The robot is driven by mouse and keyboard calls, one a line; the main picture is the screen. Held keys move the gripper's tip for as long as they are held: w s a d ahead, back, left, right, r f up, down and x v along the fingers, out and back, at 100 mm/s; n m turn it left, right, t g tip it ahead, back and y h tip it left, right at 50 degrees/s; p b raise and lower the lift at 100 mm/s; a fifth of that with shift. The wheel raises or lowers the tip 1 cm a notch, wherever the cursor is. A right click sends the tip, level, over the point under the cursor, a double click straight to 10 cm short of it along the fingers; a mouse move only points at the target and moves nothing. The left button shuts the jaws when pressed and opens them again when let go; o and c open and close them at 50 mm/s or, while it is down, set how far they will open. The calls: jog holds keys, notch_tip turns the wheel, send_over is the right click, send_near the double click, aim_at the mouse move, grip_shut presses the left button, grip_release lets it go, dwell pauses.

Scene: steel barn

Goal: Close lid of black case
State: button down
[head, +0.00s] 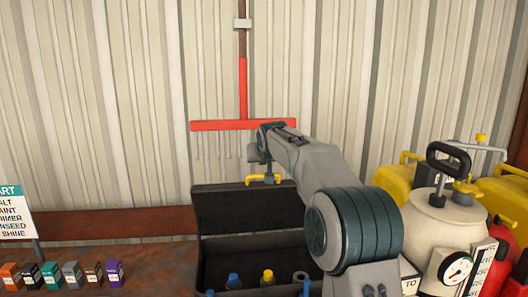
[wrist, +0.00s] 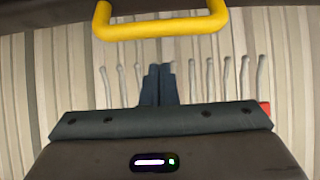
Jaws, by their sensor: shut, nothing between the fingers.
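The black case (head: 205,262) stands open on the bench, partly hidden behind my arm. Its lid (head: 228,208) stands raised at the back, with a yellow handle (head: 262,178) on its upper edge. In the wrist view the yellow handle (wrist: 160,30) crosses the top of the picture, with a dark strip of the lid above it. My gripper (head: 258,152) is just above the handle and lid edge in the head view. In the wrist view its fingers (wrist: 158,70) are together and empty, apart from the handle in the picture. Whether they touch the lid cannot be told.
Blue- and yellow-capped bottles (head: 267,276) stand in the case. Small coloured boxes (head: 72,274) and a sign (head: 16,212) are at left. A cream pressure tank (head: 440,225) and yellow cans (head: 405,180) crowd the right. A red rack (head: 243,125) with hanging rods is behind.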

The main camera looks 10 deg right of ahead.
jog(key=shift+s+f, duration=0.25)
jog(key=shift+s, duration=0.85)
jog(key=shift+s+f, duration=0.2)
jog(key=shift+f, duration=0.2)
jog(key=shift+s, duration=0.2)
jog(key=shift+f, duration=0.1)
